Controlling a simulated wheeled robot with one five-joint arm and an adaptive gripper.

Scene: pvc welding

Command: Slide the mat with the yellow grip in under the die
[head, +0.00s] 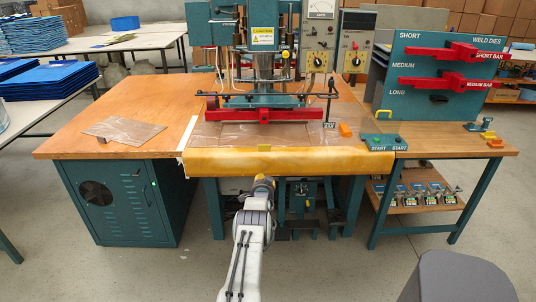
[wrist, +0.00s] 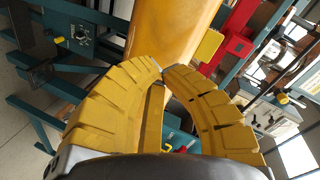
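The red die (head: 264,114) hangs level under the press head, above the table; a red part of it shows in the wrist view (wrist: 237,46). A thin brownish mat (head: 222,136) lies on the table below and in front of the die. A small yellow grip (head: 264,148) sits at its front edge, and shows in the wrist view as a yellow tab (wrist: 209,45). My gripper (head: 263,179) is in front of the table, below the grip and apart from it. In the wrist view its yellow fingers (wrist: 162,72) meet at the tips, with nothing seen between them.
A yellow-orange cover (head: 310,161) runs along the table's front edge, just beyond my gripper. A clear sheet (head: 118,130) lies on the left of the table. Floor is free at front left.

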